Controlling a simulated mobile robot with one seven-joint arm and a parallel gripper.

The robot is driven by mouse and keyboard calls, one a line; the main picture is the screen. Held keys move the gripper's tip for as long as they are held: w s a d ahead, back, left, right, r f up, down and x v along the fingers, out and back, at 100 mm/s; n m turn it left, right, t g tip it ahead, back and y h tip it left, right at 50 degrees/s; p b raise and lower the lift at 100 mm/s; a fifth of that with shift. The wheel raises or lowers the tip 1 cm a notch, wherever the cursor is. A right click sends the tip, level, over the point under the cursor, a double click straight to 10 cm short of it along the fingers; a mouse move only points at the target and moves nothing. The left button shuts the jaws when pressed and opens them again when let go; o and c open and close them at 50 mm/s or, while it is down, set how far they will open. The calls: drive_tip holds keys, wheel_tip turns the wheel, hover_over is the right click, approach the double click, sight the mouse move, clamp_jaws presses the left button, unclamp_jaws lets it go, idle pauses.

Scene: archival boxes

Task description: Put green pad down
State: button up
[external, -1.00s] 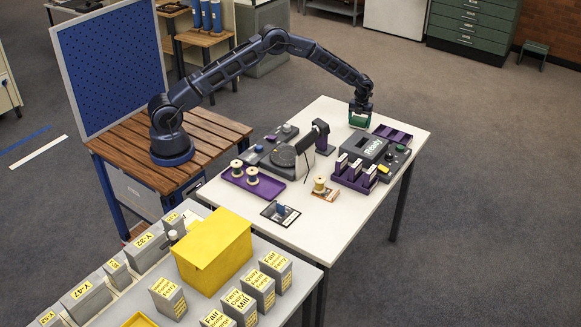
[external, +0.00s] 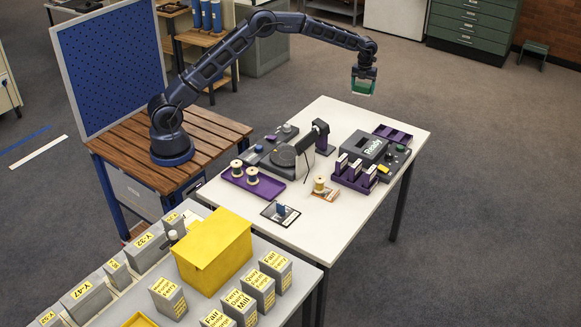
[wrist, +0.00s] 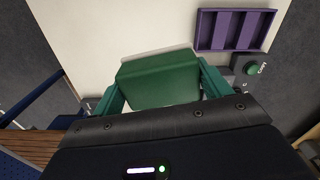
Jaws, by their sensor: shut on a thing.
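The green pad (external: 362,87) is held between the fingers of my gripper (external: 363,80), raised well above the far end of the white table (external: 330,112). In the wrist view the green pad (wrist: 160,80) sits between the two teal fingers of my gripper (wrist: 158,92), with a pale edge along its far side. The gripper is shut on it. White tabletop shows beneath and beyond the pad in the wrist view. The pad touches nothing but the gripper.
A purple divided tray (external: 393,136) lies at the table's far right, beside a grey device with a screen (external: 372,148). A purple rack (external: 354,178) of upright items stands in front. The tabletop's far left corner is bare. A yellow box (external: 213,250) stands on the nearer table.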

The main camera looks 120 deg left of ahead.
drive_tip(key=shift+r, duration=0.2)
drive_tip(key=shift+w+d, duration=0.15)
drive_tip(key=shift+d, duration=0.1)
drive_tip(key=w+d+r+m, duration=0.2)
drive_tip(key=d, duration=0.8)
drive_tip(key=w+d+r+m, duration=0.1)
drive_tip(key=w+d+m, duration=0.1)
drive_tip(key=d, duration=0.9)
drive_tip(key=w+d+r+m, duration=0.1)
drive_tip(key=w+d+r, duration=0.1)
drive_tip(key=d, duration=0.8)
drive_tip(key=s+d+m, duration=0.3)
drive_tip(key=s+d, duration=0.1)
drive_tip(key=d, duration=1.4)
drive_tip(key=s+d+f+m, duration=0.3)
drive_tip(key=s+d, duration=0.7)
drive_tip(key=d, duration=0.4)
wheel_tip(320, 180, down, 19)
drive_tip(key=shift+s+f, duration=0.1)
drive_tip(key=shift+s, duration=0.05)
drive_tip(key=shift+f, duration=0.45)
